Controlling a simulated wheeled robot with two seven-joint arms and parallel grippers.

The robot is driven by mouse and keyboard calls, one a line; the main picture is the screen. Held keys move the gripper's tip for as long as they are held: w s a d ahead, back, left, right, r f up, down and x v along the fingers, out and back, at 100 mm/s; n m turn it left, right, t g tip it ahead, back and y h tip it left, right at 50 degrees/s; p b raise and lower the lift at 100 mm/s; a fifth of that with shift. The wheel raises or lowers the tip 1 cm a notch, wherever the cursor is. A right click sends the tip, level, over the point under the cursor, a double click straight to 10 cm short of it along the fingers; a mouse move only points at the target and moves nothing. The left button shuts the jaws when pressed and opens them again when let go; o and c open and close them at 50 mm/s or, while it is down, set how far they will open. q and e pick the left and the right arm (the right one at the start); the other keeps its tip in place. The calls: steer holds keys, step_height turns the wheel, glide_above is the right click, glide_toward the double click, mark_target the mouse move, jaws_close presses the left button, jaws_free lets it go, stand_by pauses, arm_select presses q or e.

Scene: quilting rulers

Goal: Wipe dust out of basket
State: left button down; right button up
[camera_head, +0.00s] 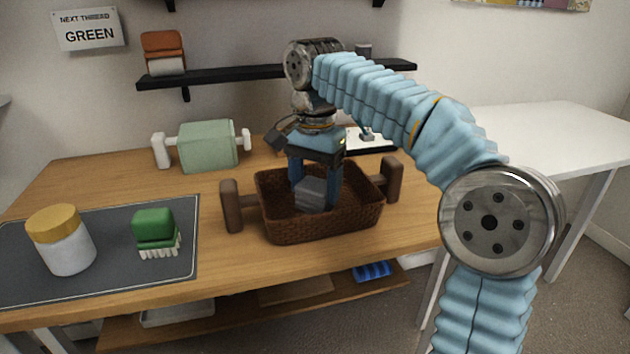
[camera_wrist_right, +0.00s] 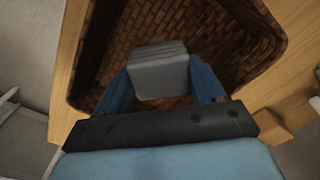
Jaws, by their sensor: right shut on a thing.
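My right gripper (camera_head: 316,190) points down into the basket and is shut on a grey block-like wiper (camera_head: 313,194). In the right wrist view the wiper (camera_wrist_right: 158,72) sits between the blue fingers (camera_wrist_right: 160,85). I cannot tell whether it touches the basket floor. No dust can be made out. My left gripper is not in view.
A green brush (camera_head: 154,232) and a yellow-lidded jar (camera_head: 60,240) stand on the dark mat (camera_head: 105,281) at left. A black shelf (camera_head: 220,75) is on the wall. A white table (camera_head: 550,140) is at right.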

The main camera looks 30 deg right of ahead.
steer(key=shift+f, duration=0.3)
steer(key=shift+f, duration=0.1)
stand_by(0.8)
steer(key=shift+s+d, duration=0.15)
steer(key=shift+d, duration=0.45)
steer(key=shift+s+d, duration=0.15)
steer(key=shift+d, duration=0.4)
steer(key=shift+w+a, duration=0.25)
steer(key=shift+a, duration=0.95)
steer(key=shift+d, duration=0.15)
